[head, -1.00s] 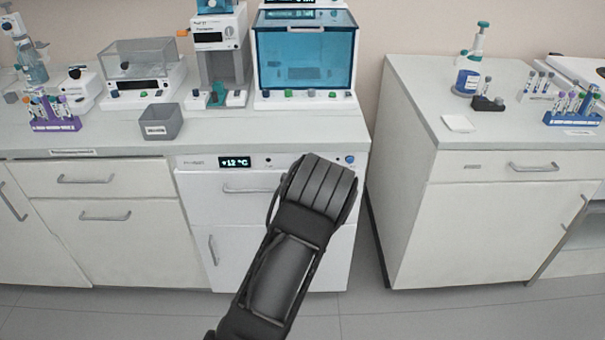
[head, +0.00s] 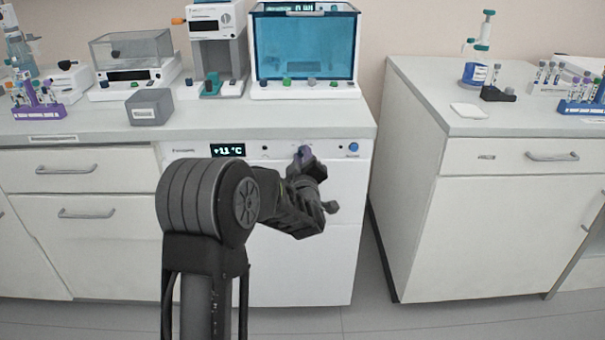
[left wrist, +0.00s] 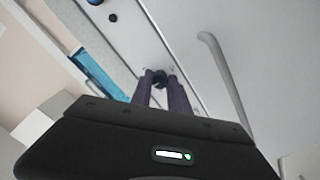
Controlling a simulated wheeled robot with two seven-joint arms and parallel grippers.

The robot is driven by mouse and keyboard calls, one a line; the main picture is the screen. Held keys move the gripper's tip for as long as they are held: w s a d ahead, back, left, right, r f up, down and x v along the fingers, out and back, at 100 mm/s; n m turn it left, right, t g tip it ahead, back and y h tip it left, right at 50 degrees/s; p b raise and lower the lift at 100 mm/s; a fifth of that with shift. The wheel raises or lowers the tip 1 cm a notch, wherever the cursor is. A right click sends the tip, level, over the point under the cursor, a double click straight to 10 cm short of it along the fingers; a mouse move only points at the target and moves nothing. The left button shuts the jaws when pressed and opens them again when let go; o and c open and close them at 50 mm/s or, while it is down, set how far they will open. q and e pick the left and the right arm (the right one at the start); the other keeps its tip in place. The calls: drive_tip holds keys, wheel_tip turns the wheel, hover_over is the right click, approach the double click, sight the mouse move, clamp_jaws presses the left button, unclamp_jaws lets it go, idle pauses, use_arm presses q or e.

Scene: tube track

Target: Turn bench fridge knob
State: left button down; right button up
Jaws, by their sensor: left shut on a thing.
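The bench fridge (head: 335,240) is a white unit under the counter. Its front panel carries a lit display (head: 228,150) that seems to read about +11 °C or +1.1 °C. My left gripper (head: 304,154) is at the panel, right of the display, its fingers pointing at the front. In the head view the knob is mostly hidden by the fingers. My right gripper is not in view.
A blue button (head: 353,147) sits on the panel right of the gripper. A grey bar handle (left wrist: 222,75) shows close by in the wrist view. The counter above holds a grey bin (head: 149,108) and a blue-fronted cabinet (head: 304,48). A gap separates the right-hand cabinet (head: 500,210).

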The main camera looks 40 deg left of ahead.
use_arm(q)
drive_tip(key=n+b, duration=0.1)
drive_tip(key=b, duration=0.1)
drive_tip(key=f+n+b, duration=0.1)
drive_tip(key=n+b, duration=0.1)
drive_tip(key=b, duration=0.1)
drive_tip(key=shift+n+b, duration=0.3)
drive_tip(key=shift+b, duration=0.05)
drive_tip(key=n+b, duration=0.2)
drive_tip(key=b, duration=0.1)
drive_tip(key=n+b, duration=0.2)
drive_tip(key=b, duration=0.1)
drive_tip(key=n+b, duration=0.3)
drive_tip(key=shift+r, duration=0.25)
drive_tip(key=shift+r+n+b, duration=0.25)
drive_tip(key=shift+n+b, duration=0.55)
drive_tip(key=shift+n, duration=0.1)
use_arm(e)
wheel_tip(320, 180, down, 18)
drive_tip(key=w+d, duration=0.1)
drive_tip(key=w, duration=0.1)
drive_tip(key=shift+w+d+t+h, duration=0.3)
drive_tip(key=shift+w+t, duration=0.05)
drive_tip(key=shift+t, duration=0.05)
use_arm(q)
drive_tip(key=c, duration=1.3)
unclamp_jaws()
drive_tip(key=shift+o, duration=0.2)
drive_tip(key=shift+s+d, duration=0.1)
